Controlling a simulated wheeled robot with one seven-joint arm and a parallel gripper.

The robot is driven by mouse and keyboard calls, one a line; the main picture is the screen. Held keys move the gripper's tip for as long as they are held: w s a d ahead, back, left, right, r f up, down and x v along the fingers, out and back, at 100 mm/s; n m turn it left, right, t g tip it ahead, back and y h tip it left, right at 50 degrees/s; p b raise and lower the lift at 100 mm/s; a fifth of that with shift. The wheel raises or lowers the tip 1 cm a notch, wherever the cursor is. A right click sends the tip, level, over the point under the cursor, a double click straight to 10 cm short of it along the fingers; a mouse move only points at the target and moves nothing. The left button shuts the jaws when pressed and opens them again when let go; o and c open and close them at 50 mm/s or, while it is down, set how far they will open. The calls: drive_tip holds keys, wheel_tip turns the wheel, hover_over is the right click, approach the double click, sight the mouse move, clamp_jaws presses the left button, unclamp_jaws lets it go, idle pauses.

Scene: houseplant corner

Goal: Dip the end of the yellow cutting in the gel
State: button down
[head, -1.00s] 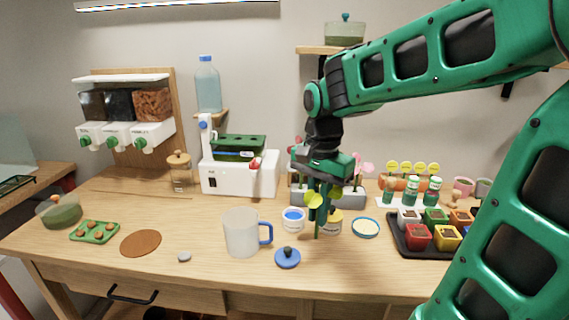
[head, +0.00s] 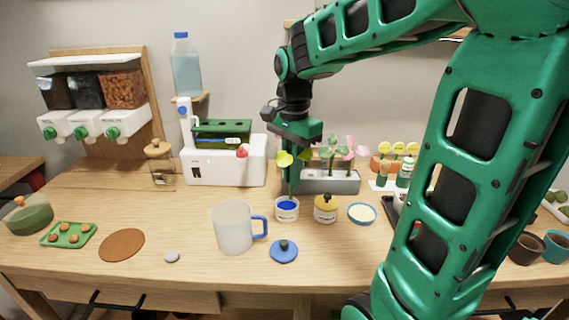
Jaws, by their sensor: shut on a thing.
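My gripper (head: 289,167) is shut on the yellow cutting (head: 284,159), whose yellow leaves show beside the fingers. Its stem points down and is mostly hidden by the fingers. The small white jar of blue gel (head: 287,215) stands open on the table directly below. The stem's lower end is at or just above the jar's mouth; I cannot tell whether it touches the gel.
A yellow-lidded jar (head: 325,210) and a shallow dish (head: 361,214) stand to the right. A mug (head: 232,230) stands to the left, a blue lid (head: 284,254) in front. A grey trough (head: 335,182) with cuttings is behind.

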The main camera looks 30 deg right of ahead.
drive_tip(key=shift+m, duration=0.9)
drive_tip(key=shift+w+d+f, duration=0.2)
drive_tip(key=shift+w+f, duration=0.45)
drive_tip(key=shift+f, duration=0.3)
drive_tip(key=shift+w+d+f, duration=0.25)
drive_tip(key=shift+w+f, duration=0.4)
drive_tip(key=shift+f, duration=0.35)
drive_tip(key=shift+w+d+f, duration=0.2)
drive_tip(key=shift+w+f, duration=0.45)
drive_tip(key=shift+f, duration=0.3)
drive_tip(key=shift+s+f, duration=0.1)
drive_tip(key=shift+f, duration=0.5)
wheel_tip(320, 180, up, 7)
idle(0.4)
